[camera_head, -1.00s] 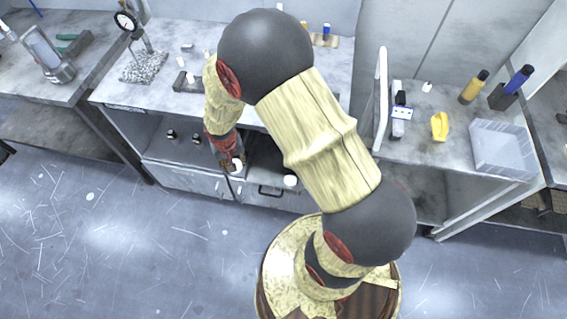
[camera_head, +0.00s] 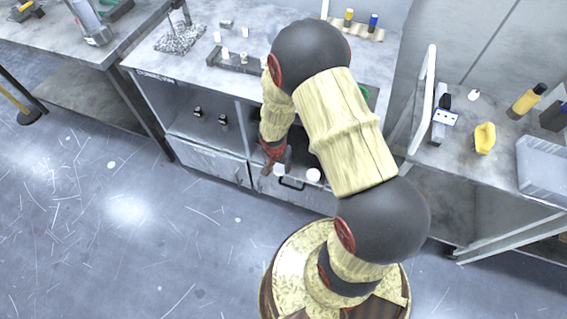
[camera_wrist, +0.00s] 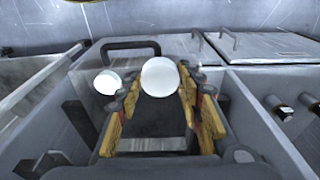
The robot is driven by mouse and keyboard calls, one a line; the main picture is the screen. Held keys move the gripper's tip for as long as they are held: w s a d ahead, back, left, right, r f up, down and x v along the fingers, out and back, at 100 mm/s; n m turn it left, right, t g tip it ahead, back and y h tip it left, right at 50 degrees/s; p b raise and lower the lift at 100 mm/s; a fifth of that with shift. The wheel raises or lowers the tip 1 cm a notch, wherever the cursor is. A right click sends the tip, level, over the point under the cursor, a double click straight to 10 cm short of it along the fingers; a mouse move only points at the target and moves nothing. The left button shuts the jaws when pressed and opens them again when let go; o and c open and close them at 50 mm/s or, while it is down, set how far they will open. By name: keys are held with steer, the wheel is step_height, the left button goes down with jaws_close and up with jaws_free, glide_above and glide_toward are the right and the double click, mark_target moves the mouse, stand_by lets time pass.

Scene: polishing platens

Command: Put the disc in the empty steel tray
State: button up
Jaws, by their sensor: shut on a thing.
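My gripper (camera_wrist: 160,95) is shut on a white round disc (camera_wrist: 160,77), held between the yellow-padded fingertips in the wrist view. In the head view my gripper (camera_head: 277,160) points down in front of the middle bench's open lower compartment, with the white disc (camera_head: 279,170) at its tip. A second white round piece (camera_wrist: 107,82) is just left of the fingers in the wrist view and right of the gripper in the head view (camera_head: 313,174). A grey, empty-looking tray (camera_head: 545,162) sits on the right bench, cut by the picture edge; its material is unclear.
Below the gripper are cabinet fronts with a dark handle (camera_head: 291,184). Open floor (camera_head: 130,240) lies at left.

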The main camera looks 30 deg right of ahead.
steer(key=w+d+f, duration=0.1)
steer(key=f, duration=0.1)
steer(key=w+d+f+b, duration=0.1)
steer(key=w+d+f, duration=0.1)
steer(key=w+d+f+b, duration=0.1)
steer(key=w+f, duration=0.1)
steer(key=shift+w+d+f, duration=0.25)
steer(key=shift+f, duration=0.05)
steer(key=shift+w+d+f, duration=0.1)
steer(key=shift+f, duration=0.2)
steer(key=shift+f+b, duration=0.9)
steer(key=shift+f, duration=0.55)
steer(key=shift+f, duration=0.15)
steer(key=o, duration=1.2)
steer(key=shift+o, duration=0.6)
step_height(320, 180, up, 12)
steer(key=s+a+p, duration=0.1)
steer(key=p, duration=0.3)
steer(key=shift+a+p, duration=0.2)
steer(key=shift+p, duration=0.2)
